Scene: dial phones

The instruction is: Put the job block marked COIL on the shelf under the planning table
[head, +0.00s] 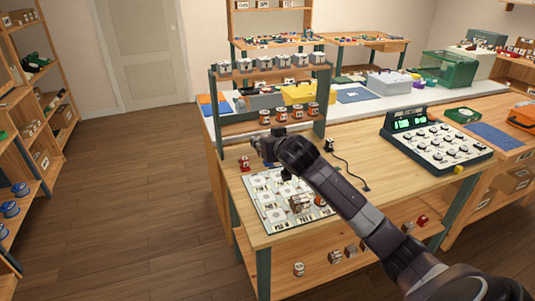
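The wooden planning table (400,180) stands ahead, with a white printed mat (272,215) at its left front. A brown labelled block (300,204) sits on the mat, and a red labelled piece (245,164) stands behind it. The shelf under the table (315,280) holds a pale block (299,268), brown blocks (335,256) and red pieces (422,220). I cannot read which block is marked COIL. My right gripper (262,148) is above the table behind the mat, and its fingers are too small and dark to judge. My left gripper is out of view.
A green-posted rack (214,105) with grey and orange containers rises at the table's back left. A keypad console (438,145) stands on the right, and a black cable (352,172) lies mid-table. The floor (110,200) to the left is clear.

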